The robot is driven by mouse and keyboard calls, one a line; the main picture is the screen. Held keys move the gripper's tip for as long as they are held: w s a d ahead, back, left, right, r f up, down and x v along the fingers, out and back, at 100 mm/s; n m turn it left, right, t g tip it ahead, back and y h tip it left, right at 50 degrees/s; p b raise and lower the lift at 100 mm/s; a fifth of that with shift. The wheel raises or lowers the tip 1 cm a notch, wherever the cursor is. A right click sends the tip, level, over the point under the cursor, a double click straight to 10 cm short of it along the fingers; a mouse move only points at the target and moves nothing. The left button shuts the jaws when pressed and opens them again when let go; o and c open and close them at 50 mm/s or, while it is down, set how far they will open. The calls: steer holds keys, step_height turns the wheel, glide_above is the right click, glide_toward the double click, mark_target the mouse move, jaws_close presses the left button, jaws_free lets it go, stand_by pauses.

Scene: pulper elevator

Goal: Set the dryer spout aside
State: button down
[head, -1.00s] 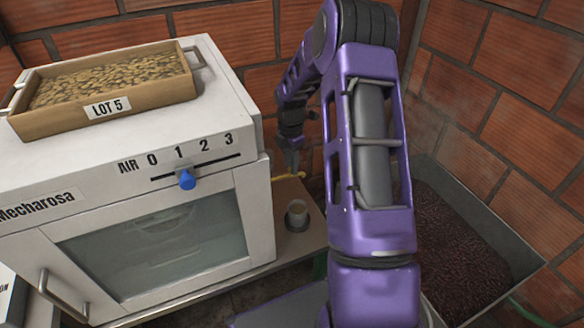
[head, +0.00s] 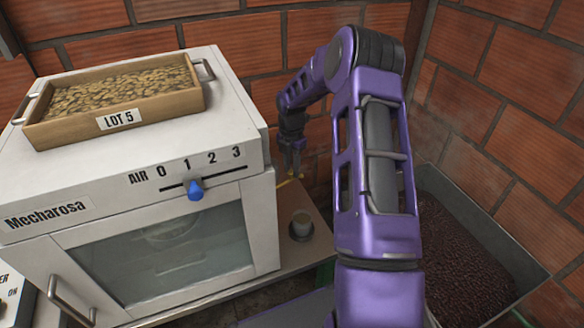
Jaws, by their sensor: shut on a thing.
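My gripper (head: 293,174) is small and partly dark in the head view, beyond the right side of the white dryer and close to the brick wall. It points down and is shut on a thin yellow piece (head: 284,183), low over the back of the side shelf. I cannot tell for sure whether this piece is the dryer spout, or whether it touches the shelf. The white Mecharosa dryer (head: 150,215) stands at left with its glass door closed.
A small cup (head: 301,222) stands on a dark round base on the shelf (head: 318,245), in front of my gripper. A wooden LOT 5 tray (head: 62,134) of beans lies on the dryer. A metal bin (head: 536,262) of dark red cherries is at right. Brick walls close the corner.

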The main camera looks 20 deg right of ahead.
mark_target(291, 171)
steer(key=shift+w, duration=0.1)
steer(key=c, duration=0.7)
jaws_free()
steer(key=shift+o, duration=0.2)
step_height(291, 171, up, 18)
steer(key=shift+f+p, duration=0.25)
steer(key=shift+p, duration=0.15)
